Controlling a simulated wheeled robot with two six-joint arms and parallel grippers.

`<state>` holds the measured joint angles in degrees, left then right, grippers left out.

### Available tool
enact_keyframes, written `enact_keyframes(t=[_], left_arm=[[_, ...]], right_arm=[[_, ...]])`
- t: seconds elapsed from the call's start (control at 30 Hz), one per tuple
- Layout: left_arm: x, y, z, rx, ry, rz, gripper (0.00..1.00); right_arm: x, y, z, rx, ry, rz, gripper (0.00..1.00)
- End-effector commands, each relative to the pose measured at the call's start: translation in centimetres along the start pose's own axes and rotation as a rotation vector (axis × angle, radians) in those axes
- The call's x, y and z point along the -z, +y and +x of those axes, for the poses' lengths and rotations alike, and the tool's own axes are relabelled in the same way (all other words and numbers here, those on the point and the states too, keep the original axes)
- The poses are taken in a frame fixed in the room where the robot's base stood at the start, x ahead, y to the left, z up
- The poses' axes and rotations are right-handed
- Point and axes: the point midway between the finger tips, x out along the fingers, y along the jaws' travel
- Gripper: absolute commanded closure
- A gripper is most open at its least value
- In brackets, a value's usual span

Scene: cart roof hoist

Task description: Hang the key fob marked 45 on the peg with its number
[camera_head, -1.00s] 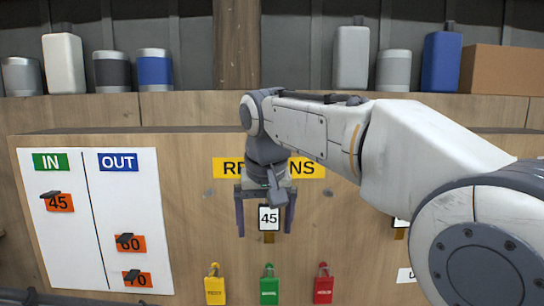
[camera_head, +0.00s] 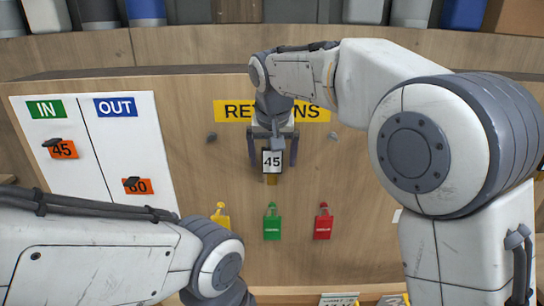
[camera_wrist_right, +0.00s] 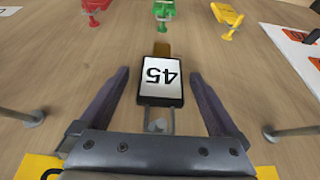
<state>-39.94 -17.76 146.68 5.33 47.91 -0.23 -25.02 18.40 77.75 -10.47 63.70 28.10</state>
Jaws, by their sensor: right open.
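The key fob marked 45 (camera_head: 272,161) hangs on the wooden board under the yellow RETURNS sign (camera_head: 230,111). It has a white number face in a dark frame, with a tan piece below. My right gripper (camera_head: 272,164) is open, one finger on each side of the fob. The right wrist view shows the fob (camera_wrist_right: 161,80) between the spread fingers (camera_wrist_right: 160,76), with gaps on both sides. The orange 45 label (camera_head: 63,150) with a dark peg (camera_head: 52,142) is in the IN column of the white panel (camera_head: 100,185). My left gripper is out of view.
An orange 60 label (camera_head: 137,186) with a dark peg is under OUT. Yellow (camera_head: 221,217), green (camera_head: 272,222) and red (camera_head: 322,222) padlock tags hang below the fob. Grey pegs (camera_head: 211,137) (camera_head: 333,136) stick out beside it. My left arm covers the panel's lower part.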

Motion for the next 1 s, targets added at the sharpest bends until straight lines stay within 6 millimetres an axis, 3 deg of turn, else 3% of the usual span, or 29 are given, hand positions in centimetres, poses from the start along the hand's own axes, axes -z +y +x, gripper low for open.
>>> enact_keyframes(t=[0.37,0.6,0.63,0.77,0.8,1.0], left_arm=[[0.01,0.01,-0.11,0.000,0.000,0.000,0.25],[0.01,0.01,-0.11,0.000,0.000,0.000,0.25],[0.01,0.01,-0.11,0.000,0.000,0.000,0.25],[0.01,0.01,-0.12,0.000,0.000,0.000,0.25],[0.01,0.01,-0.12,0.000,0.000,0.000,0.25],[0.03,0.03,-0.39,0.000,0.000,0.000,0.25]], right_arm=[[-0.03,-0.18,0.62,0.001,0.001,-0.002,0.03],[-0.02,-0.18,0.60,0.001,0.001,-0.002,0.92],[-0.02,-0.18,0.59,0.001,0.001,-0.002,0.46],[-0.02,-0.18,0.58,0.002,0.001,-0.002,0.96],[-0.01,-0.18,0.57,0.002,0.001,-0.002,1.00],[0.08,-0.18,0.34,0.002,0.001,-0.002,1.00]])
